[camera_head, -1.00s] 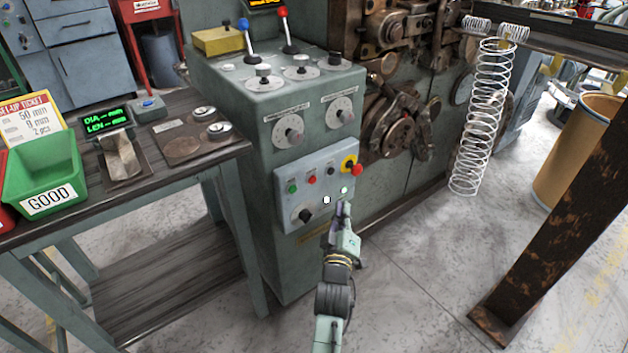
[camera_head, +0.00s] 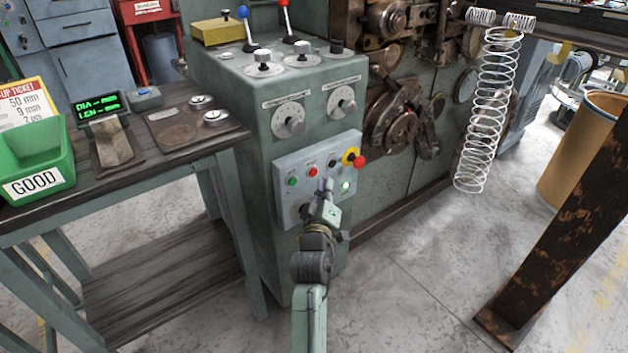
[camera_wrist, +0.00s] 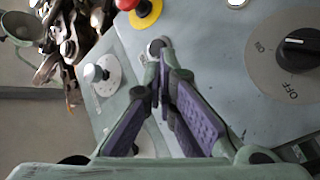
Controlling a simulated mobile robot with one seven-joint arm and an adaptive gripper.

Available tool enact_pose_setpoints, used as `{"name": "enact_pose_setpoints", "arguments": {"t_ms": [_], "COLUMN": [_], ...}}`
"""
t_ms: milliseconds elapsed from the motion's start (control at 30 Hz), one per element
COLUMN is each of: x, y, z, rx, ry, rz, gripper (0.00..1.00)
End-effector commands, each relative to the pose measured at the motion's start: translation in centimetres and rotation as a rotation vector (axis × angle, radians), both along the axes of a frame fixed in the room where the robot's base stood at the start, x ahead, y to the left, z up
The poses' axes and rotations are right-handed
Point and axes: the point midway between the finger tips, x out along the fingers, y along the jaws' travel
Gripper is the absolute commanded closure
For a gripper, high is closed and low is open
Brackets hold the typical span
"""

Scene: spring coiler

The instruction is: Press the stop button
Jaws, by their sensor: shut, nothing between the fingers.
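The grey control panel (camera_head: 345,205) is on the front of the green machine cabinet. It carries a green button (camera_head: 292,182), a small red button (camera_head: 312,175), a black button (camera_head: 333,163) and a large red mushroom button (camera_head: 359,161) on a yellow base. Their labels are too small to read. My gripper (camera_head: 326,185) is shut and empty in front of the panel, just below the black button and right of the small red one. In the wrist view the closed fingertips (camera_wrist: 160,58) overlap the black button's rim (camera_wrist: 156,46). The small red button is hidden there; contact cannot be told.
A selector knob (camera_wrist: 298,50) marked OFF and a lit lamp (camera_head: 345,186) are on the same panel. Dials (camera_head: 289,120) are above it. A bench (camera_head: 180,165) with a green bin (camera_head: 35,160) stands left. A coil spring (camera_head: 487,120) hangs right.

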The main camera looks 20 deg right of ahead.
Motion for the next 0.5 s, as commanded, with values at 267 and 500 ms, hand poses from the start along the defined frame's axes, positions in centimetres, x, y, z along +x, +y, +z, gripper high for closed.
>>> {"name": "enact_pose_setpoints", "arguments": {"t_ms": [267, 500], "x": [1.11, 1.11], "y": [0.47, 0.44], "z": [0.01, 0.05], "rx": [0.001, 0.001], "ry": [0.000, 0.000], "rz": [0.000, 0.000], "gripper": [1.00, 1.00]}}
